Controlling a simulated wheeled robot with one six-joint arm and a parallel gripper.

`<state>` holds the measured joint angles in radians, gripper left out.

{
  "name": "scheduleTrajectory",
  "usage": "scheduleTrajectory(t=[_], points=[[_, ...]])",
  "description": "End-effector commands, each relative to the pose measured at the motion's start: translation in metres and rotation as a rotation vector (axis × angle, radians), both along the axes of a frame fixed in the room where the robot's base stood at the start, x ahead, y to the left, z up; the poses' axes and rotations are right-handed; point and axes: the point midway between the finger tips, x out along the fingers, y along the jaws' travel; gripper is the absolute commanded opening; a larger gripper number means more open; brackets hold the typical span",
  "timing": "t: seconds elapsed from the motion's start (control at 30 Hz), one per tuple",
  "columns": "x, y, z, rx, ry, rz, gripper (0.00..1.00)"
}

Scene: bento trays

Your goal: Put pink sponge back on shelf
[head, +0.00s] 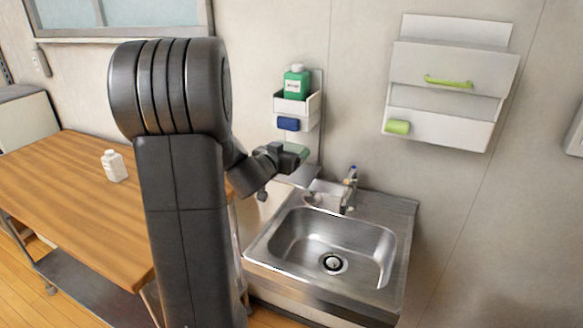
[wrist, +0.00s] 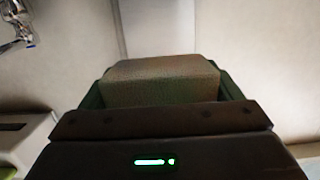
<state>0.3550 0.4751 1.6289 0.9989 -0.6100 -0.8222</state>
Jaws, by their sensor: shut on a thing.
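My gripper (head: 285,157) is shut on a block-shaped sponge (wrist: 160,80). In the wrist view the sponge looks dull brown-olive rather than clearly pink, and its lower part is hidden behind the gripper. In the head view my gripper is in front of the wall, left of the tap and just above a small grey shelf (head: 305,175). The held sponge is hard to make out there, as the gripper partly covers it. I cannot tell whether it touches the shelf.
A white wall holder (head: 291,105) with a green bottle (head: 297,82) and a blue sponge (head: 288,124) is above my gripper. A steel sink (head: 270,245) with a tap (head: 349,188) lies below right. A wooden table (head: 75,200) with a white bottle (head: 114,166) stands left.

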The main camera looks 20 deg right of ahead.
Motion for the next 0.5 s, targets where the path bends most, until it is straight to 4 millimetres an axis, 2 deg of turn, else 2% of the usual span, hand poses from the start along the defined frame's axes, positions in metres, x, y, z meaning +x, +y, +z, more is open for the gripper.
scheduleTrajectory(t=[0.13, 0.2, 0.43, 0.5], points=[[0.019, -0.023, 0.0, 0.0, 0.0, -0.003, 0.61], [0.017, -0.02, -0.018, 0.001, 0.005, 0.0, 0.61], [0.017, -0.019, -0.036, 0.0, 0.003, 0.0, 0.61], [0.017, -0.019, -0.046, 0.001, 0.003, 0.0, 0.61]])
